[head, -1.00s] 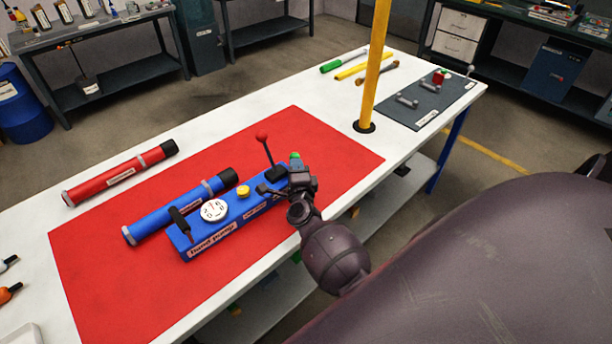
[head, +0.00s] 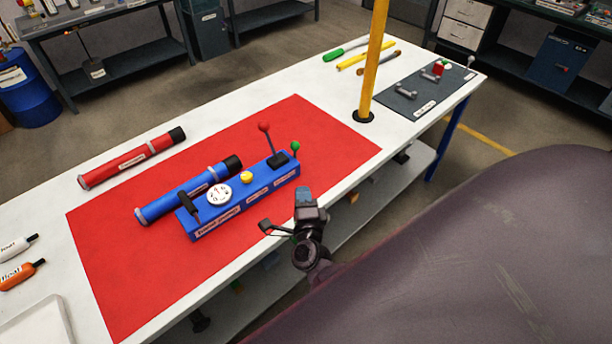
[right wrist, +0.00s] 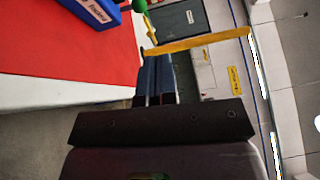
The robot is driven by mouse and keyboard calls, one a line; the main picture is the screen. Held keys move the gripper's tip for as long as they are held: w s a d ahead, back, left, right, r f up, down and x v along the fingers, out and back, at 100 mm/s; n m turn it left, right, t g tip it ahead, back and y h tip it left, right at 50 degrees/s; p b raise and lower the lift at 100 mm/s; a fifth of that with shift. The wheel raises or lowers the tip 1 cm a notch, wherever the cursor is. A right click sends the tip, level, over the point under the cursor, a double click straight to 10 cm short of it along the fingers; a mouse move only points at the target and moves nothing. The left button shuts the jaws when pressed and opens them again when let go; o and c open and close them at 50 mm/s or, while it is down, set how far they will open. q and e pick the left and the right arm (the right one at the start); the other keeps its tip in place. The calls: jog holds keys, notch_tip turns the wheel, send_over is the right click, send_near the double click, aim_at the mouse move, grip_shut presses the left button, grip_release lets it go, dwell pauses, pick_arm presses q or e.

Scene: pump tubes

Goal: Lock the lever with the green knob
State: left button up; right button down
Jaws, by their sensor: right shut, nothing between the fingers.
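A blue hand pump (head: 240,206) lies on the red mat in the head view. The lever's green knob (head: 295,146) stands up at the pump's right end, just right of a taller lever with a red knob (head: 264,127). The green knob (right wrist: 140,5) also shows at the top edge of the right wrist view, partly cut off. My right gripper (head: 305,193) is shut and empty, off the table's front edge, apart from the pump and the knob. Its closed fingers (right wrist: 154,75) show in the right wrist view. My left gripper is not in view.
A blue tube (head: 170,203) lies behind the pump, and a red tube (head: 130,160) lies farther back. A yellow post (head: 373,65) rises from the white table at the right. The red mat (head: 310,125) is bare behind and right of the pump.

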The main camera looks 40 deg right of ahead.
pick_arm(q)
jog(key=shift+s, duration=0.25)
pick_arm(e)
jog(key=v, duration=0.6)
jog(key=shift+s+a+r, duration=0.2)
jog(key=shift+s+r, duration=0.2)
jog(key=shift+r, duration=0.25)
